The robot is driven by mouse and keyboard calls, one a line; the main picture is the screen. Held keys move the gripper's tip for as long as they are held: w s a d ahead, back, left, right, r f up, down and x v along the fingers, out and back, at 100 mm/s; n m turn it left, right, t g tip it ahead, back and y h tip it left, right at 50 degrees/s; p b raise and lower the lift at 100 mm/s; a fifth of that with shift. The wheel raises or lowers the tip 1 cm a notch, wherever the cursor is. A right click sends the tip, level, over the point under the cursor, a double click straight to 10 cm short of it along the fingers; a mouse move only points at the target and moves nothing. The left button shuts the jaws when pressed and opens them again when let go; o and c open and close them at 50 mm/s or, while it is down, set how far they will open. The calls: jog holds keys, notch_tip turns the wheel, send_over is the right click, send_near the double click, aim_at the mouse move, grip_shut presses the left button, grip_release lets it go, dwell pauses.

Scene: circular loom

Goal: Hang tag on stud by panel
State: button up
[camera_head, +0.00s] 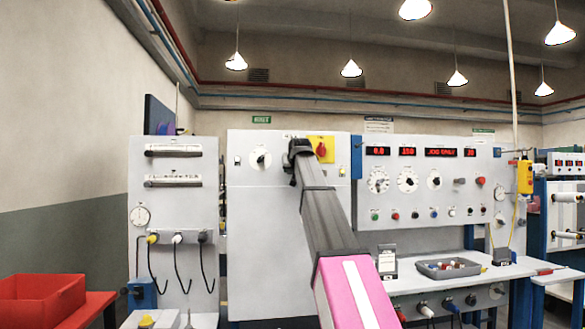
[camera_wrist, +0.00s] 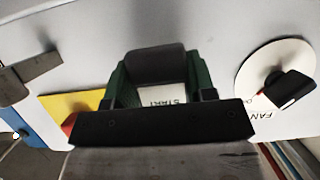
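My gripper (camera_head: 298,148) is in front of the white panel (camera_head: 245,205), between the round knob and the yellow plate. In the wrist view its green fingers (camera_wrist: 158,70) stand on both sides of a dark grey block. A white face lettered START shows between them; the block and face look like the tag (camera_wrist: 163,97). Its lower part there is hidden by the black gripper body. A small grey peg, apparently the stud (camera_head: 342,172), sticks out below the yellow plate. A grey metal piece at the wrist view's left (camera_wrist: 30,72) appears to be the same peg. The tag is apart from it.
A red switch (camera_head: 321,149) sits on the yellow plate beside my gripper. A rotary knob (camera_head: 260,158), marked FAN in the wrist view, is on the other side. A control panel (camera_head: 430,190) and a bench with a grey tray (camera_head: 448,268) stand to the right.

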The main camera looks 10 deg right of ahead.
jog(key=shift+s+r, duration=0.3)
jog(key=shift+s, duration=0.3)
jog(key=shift+s+r, duration=0.15)
jog(key=shift+s, duration=1.1)
jog(key=shift+s+r, duration=0.15)
jog(key=shift+s, duration=1.1)
jog(key=shift+f, duration=0.1)
